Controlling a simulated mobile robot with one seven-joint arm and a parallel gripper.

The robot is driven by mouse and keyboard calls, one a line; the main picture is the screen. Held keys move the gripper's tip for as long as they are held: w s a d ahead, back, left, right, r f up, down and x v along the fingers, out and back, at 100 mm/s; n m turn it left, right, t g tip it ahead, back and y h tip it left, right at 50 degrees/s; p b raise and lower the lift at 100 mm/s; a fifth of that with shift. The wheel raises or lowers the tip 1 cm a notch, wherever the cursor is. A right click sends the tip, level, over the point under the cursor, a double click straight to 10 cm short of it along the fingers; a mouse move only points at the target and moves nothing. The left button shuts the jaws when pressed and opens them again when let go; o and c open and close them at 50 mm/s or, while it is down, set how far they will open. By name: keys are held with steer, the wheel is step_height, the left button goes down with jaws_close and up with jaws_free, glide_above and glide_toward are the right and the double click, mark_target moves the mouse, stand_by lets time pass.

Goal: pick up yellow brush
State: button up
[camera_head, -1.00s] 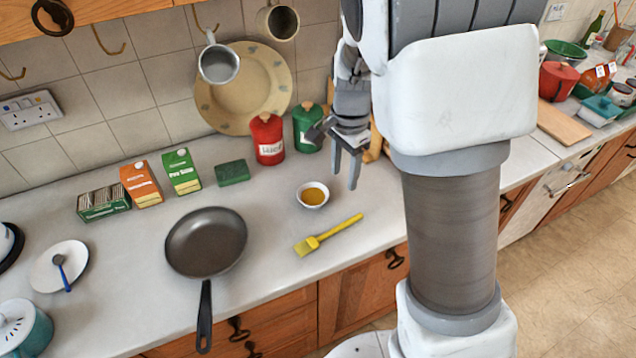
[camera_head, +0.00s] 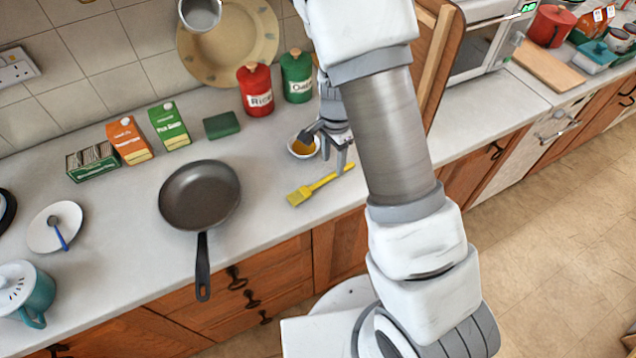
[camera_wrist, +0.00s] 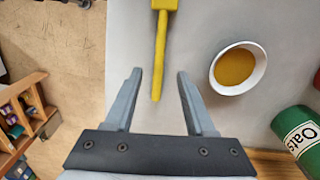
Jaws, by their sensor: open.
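The yellow brush (camera_head: 318,187) lies flat on the pale counter, with its bristle end to the left and its handle pointing up and right. In the wrist view the brush handle (camera_wrist: 160,60) reaches down from the top edge, its tip lying between the two fingers in the picture. My gripper (camera_head: 340,168) is over the counter by the handle end, fingers pointing down. The wrist view shows my gripper (camera_wrist: 158,75) open, with a wide gap and no finger touching the brush. The height of the fingers above the handle is hard to tell.
A white bowl of orange-yellow liquid (camera_wrist: 238,68) stands close to the right finger in the wrist view. A frying pan (camera_head: 200,195) lies left of the brush. Red (camera_head: 256,92) and green (camera_head: 297,78) canisters stand behind. A green sponge (camera_head: 221,125) lies near the cartons.

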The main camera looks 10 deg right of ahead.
mark_target(334, 173)
steer(key=f, duration=0.4)
steer(key=shift+d, duration=0.2)
steer(key=shift+c, duration=0.3)
jaws_close()
